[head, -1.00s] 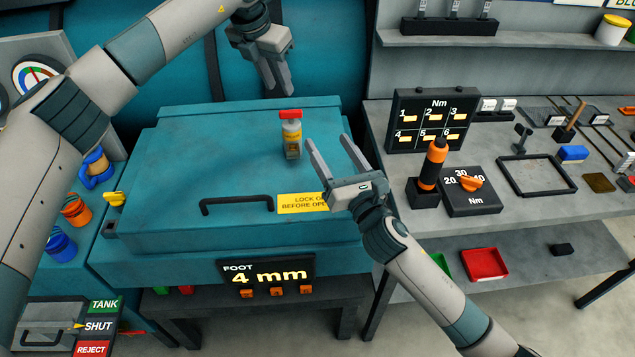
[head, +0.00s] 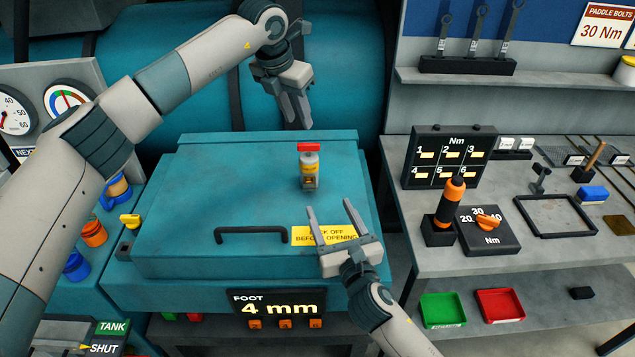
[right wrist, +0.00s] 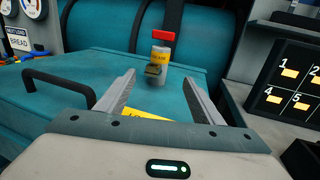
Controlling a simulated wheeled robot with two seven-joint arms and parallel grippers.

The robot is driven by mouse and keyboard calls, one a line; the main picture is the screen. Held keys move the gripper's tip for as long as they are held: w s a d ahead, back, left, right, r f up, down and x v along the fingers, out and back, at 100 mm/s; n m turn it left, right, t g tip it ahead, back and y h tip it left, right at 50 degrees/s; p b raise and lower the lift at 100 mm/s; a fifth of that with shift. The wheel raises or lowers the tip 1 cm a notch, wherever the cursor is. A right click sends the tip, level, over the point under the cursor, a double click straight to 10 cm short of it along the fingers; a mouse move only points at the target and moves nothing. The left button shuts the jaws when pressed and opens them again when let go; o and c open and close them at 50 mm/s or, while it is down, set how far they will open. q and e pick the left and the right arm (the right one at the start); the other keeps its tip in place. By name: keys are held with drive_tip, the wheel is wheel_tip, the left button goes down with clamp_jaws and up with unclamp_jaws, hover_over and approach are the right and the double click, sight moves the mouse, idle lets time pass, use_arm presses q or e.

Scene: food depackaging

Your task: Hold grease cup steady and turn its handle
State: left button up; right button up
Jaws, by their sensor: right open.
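The grease cup (head: 309,172) stands upright on the teal lid. It has a grey body, a yellow label and a red T-shaped handle (head: 309,147) on top. It also shows in the right wrist view (right wrist: 158,62), beyond and between the fingers. My right gripper (head: 333,208) is open and empty, in front of the cup, its fingers pointing toward it without touching. In the right wrist view my right gripper's fingers (right wrist: 158,88) are spread wide. My left gripper (head: 298,108) hangs above and behind the cup, pointing down, apart from it. Its finger gap is hard to make out.
The teal lid (head: 200,190) has a black bar handle (head: 250,234) and a yellow lock-off label (head: 325,235). To the right, a grey bench (head: 430,262) holds an orange-black driver (head: 449,205), a torque dial box and a numbered board (head: 452,155). The lid around the cup is clear.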

sight(312, 170)
drive_tip(key=x, duration=1.6)
drive_tip(key=shift+w+a, duration=0.1)
drive_tip(key=shift+w, duration=0.1)
drive_tip(key=shift+c, duration=0.6)
